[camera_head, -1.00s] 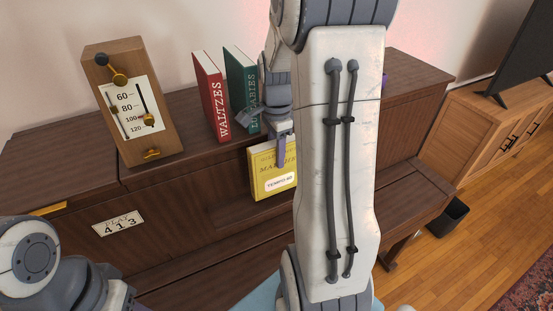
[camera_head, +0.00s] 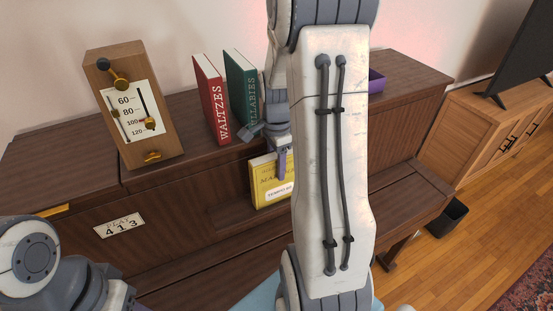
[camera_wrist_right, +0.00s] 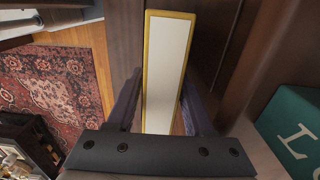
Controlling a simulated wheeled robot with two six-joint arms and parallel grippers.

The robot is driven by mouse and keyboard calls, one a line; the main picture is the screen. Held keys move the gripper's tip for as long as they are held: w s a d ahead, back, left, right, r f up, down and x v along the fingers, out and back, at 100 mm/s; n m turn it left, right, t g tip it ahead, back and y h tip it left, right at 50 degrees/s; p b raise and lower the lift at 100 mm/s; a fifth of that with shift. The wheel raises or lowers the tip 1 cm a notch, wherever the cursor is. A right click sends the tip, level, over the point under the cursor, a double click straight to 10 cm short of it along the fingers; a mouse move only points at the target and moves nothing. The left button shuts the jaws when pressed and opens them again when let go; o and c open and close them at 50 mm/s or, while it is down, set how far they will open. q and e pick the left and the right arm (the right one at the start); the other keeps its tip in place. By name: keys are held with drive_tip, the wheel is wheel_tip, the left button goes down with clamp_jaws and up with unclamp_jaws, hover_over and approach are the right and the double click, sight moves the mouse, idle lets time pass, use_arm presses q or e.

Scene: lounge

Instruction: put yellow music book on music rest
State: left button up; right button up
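The yellow music book (camera_head: 264,190) stands nearly upright at the front of the dark wooden piano, partly hidden by my right arm. The piano's ledge (camera_head: 230,216) is at its lower edge; I cannot tell whether they touch. My right gripper (camera_head: 282,165) is at the book's top, with one finger across its front cover.
A red book (camera_head: 212,100) and a green book (camera_head: 240,90) stand on the piano top. A wooden metronome (camera_head: 133,105) is left of them. A "PLAY 413" card (camera_head: 118,226) is on the front. A purple box (camera_head: 376,83) sits behind my right arm.

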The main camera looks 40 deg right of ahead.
wheel_tip(320, 180, up, 12)
drive_tip(key=shift+r+b, duration=0.15)
drive_tip(key=shift+b, duration=0.7)
drive_tip(key=a+n, duration=0.1)
drive_tip(key=a, duration=0.1)
drive_tip(key=a+n, duration=0.1)
drive_tip(key=a, duration=0.1)
drive_tip(key=a+n, duration=0.2)
drive_tip(key=shift+w+a+f, duration=0.3)
drive_tip(key=shift+w+f, duration=0.05)
drive_tip(key=s+a+f+n, duration=0.2)
drive_tip(key=a+n, duration=0.6)
drive_tip(key=a, duration=0.3)
drive_tip(key=s+a+f+n+y, duration=0.1)
drive_tip(key=s+a+f+n, duration=0.3)
drive_tip(key=s+a+n, duration=0.9)
drive_tip(key=s+n, duration=0.2)
drive_tip(key=n, duration=0.1)
drive_tip(key=shift+a+f, duration=0.15)
wheel_tip(320, 180, down, 6)
drive_tip(key=b, duration=0.6)
